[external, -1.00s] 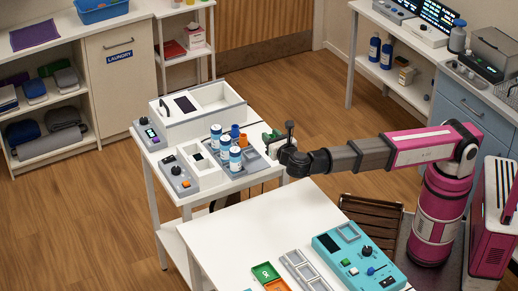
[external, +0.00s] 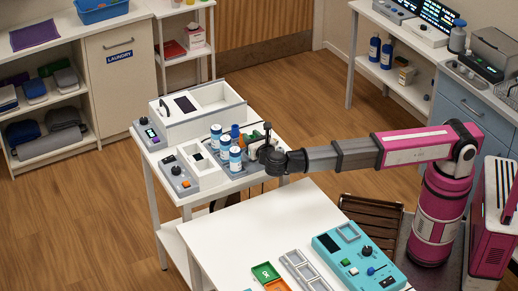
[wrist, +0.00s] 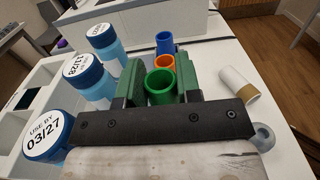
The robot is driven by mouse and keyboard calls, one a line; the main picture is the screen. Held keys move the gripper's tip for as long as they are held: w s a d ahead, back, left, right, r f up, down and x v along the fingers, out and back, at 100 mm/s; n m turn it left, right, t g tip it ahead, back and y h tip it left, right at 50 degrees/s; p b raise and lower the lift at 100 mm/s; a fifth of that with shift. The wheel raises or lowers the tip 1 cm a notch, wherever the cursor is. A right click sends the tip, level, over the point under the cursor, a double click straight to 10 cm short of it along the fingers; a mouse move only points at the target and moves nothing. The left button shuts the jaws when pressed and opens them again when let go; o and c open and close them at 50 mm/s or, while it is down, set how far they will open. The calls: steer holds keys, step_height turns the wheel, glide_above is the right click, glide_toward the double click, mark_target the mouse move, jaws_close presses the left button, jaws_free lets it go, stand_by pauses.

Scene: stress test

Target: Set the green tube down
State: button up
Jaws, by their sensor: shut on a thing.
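My gripper (wrist: 159,76) is shut on the green tube (wrist: 161,88), which sits upright between its two green fingers in the wrist view. An orange tube (wrist: 163,62) and a blue tube (wrist: 164,42) stand in line just beyond it. In the external view my gripper (external: 256,148) is over the right part of the small white table, beside the bottles. The green tube cannot be made out there, and its lower end is hidden in the wrist view, so I cannot tell whether it touches anything beneath.
A white and tan cylinder (wrist: 238,83) and a grey ring-shaped piece (wrist: 263,137) are to the right. A white box (external: 200,110) is behind. The front white table (external: 240,225) has clear room.

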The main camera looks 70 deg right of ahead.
steer(key=shift+f, duration=1.6)
steer(key=shift+f, duration=0.15)
steer(key=o, duration=0.9)
steer(key=v, duration=1)
steer(key=shift+s, duration=0.25)
steer(key=shift+o, duration=0.7)
steer(key=shift+s+a, duration=0.15)
steer(key=shift+a, duration=0.05)
